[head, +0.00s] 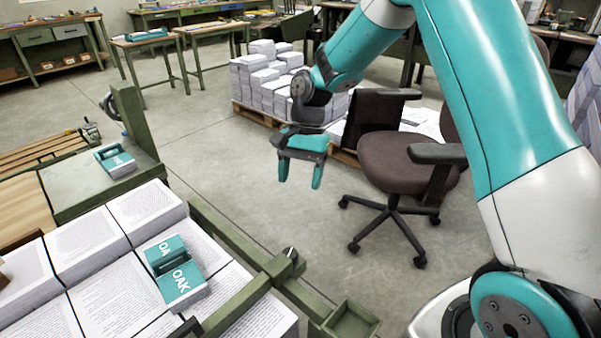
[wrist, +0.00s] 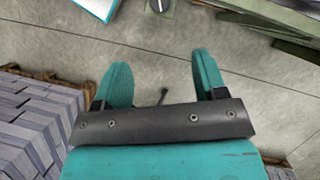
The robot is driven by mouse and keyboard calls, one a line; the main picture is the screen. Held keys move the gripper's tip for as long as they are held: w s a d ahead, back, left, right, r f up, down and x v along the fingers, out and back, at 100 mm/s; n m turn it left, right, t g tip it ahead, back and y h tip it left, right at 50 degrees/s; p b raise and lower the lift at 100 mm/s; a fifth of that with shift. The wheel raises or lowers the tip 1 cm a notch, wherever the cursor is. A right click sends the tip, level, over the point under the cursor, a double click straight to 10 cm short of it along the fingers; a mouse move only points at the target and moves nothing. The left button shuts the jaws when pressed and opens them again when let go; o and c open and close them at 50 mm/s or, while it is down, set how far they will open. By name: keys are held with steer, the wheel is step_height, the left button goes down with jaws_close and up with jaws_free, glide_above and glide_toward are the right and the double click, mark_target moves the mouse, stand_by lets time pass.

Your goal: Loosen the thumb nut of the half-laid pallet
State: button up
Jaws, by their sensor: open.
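My gripper (head: 300,170) hangs open and empty over the floor, between the bench and the office chair. Its two teal fingers also show spread in the wrist view (wrist: 160,68). A small dark knob with a pale top (head: 290,253), which looks like the thumb nut, sits on the green rail (head: 235,308) beside the paper stacks. My gripper is apart from it, farther back in the head view. In the wrist view a similar knob (wrist: 160,5) is cut off at the top edge, beyond the fingers. Two teal OAK blocks (head: 180,286) lie on the paper stacks (head: 105,295).
A brown office chair (head: 405,158) stands right of my gripper. Pallets of paper stacks (head: 265,85) stand behind it. Another teal block (head: 116,160) lies on a green surface at left. A small green tray (head: 352,322) is at the bottom. Open floor surrounds my gripper on the left.

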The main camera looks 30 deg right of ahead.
steer(key=shift+r, duration=0.15)
steer(key=r+m+t+h+p, duration=0.1)
steer(key=m+t+h+p, duration=0.1)
steer(key=m+t+h, duration=0.15)
glide_above(289, 253)
steer(key=shift+m, duration=0.25)
step_height(289, 253, down, 17)
steer(key=shift+f+b, duration=0.2)
steer(key=shift+b, duration=0.2)
